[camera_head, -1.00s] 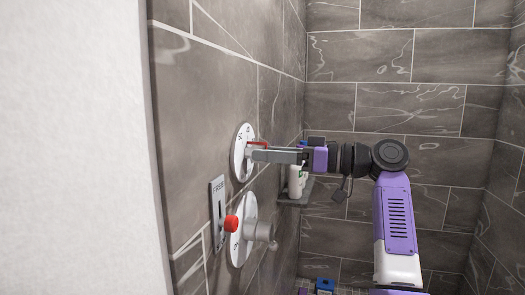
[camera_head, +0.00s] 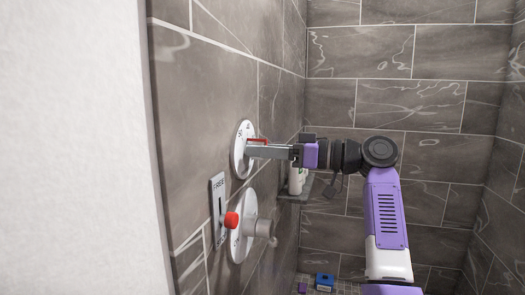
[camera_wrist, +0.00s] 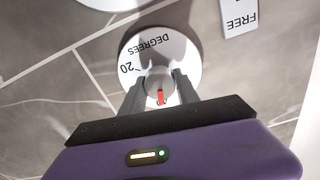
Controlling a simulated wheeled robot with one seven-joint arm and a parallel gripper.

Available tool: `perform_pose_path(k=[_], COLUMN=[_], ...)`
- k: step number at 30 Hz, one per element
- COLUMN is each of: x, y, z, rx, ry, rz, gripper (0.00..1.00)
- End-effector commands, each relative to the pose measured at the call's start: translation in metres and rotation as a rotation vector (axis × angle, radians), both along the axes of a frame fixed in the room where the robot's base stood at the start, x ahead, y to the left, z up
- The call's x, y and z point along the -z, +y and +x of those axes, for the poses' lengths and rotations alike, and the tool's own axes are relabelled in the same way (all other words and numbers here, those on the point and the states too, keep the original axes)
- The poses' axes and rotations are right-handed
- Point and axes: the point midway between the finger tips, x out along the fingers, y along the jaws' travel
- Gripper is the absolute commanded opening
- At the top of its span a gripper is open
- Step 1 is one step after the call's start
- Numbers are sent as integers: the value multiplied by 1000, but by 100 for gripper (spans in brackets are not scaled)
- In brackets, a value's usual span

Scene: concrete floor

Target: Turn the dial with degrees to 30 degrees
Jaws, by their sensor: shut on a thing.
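The degrees dial (camera_head: 241,150) is a round white plate on the tiled wall at the left, with a knob and a red pointer (camera_head: 258,141). My gripper (camera_head: 250,150) reaches it from the right, its fingers at the knob. In the wrist view, the dial plate (camera_wrist: 187,52) shows "DEGREES" and "20", seen upside down. The red pointer (camera_wrist: 160,97) shows between the fingers, towards the gripper body. The number at the pointer's tip is mostly hidden.
Below the dial is a second white round plate (camera_head: 238,245) with a grey knob (camera_head: 264,229). A slotted "FREE" plate (camera_head: 218,205) with a red knob (camera_head: 231,220) is beside it. A white bottle (camera_head: 296,180) stands on a corner shelf. A blue object (camera_head: 324,282) lies on the floor.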

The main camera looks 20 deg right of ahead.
Motion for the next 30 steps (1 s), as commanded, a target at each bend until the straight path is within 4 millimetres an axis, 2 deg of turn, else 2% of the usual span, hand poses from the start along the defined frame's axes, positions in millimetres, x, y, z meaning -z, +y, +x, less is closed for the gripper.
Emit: perform_pose_path(k=[11,30], x=[-2,-2], y=[0,-1], z=[0,1], rx=[0,0], ry=[149,602], rz=[107,437], gripper=[0,0])
